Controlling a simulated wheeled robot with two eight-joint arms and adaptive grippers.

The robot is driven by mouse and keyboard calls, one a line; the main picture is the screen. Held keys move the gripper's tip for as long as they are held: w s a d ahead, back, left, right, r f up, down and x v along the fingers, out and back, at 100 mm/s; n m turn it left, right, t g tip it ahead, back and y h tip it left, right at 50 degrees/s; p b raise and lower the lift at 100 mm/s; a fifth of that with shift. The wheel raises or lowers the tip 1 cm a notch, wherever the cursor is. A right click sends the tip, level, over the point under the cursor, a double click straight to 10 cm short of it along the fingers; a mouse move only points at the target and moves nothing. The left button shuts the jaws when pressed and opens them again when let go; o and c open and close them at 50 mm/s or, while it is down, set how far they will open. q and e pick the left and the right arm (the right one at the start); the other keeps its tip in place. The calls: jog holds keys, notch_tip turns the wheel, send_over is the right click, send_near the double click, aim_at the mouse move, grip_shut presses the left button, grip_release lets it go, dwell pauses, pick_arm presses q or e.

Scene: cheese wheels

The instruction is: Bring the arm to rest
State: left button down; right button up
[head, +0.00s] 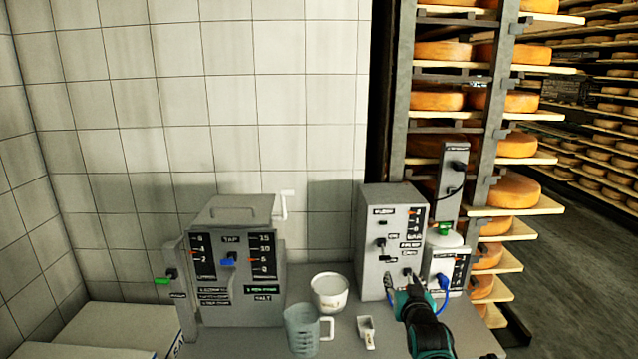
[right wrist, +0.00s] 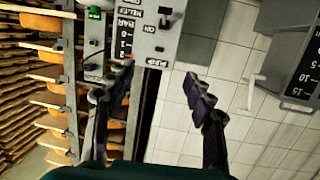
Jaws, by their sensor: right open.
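My right gripper (head: 411,284) is at the front of the grey control box (head: 376,225), close to its lower switches. In the right wrist view the two dark fingers of my right gripper (right wrist: 147,94) stand wide apart with nothing between them. That view is turned about, and the grey control box (right wrist: 150,25) shows at its top, beyond the fingertips. Whether the gripper touches the box I cannot tell. My right arm comes in from the bottom of the head view. My left gripper is in neither view.
A grey machine (head: 232,215) with dials stands at left on the counter. Shelves of cheese wheels (head: 437,101) rise behind at right.

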jog(key=s+a+f+g, duration=0.1)
jog(key=s+f+g, duration=0.2)
jog(key=s, duration=0.8)
jog(key=s+a+f+g, duration=0.1)
jog(key=s+f+g, duration=0.2)
jog(key=s, duration=0.9)
jog(key=s+a+f+n+g+y, duration=0.1)
jog(key=s+f, duration=0.4)
jog(key=s, duration=0.6)
jog(key=shift+s+a+f+g, duration=0.3)
jog(key=shift+a+g, duration=0.2)
jog(key=shift+g, duration=0.4)
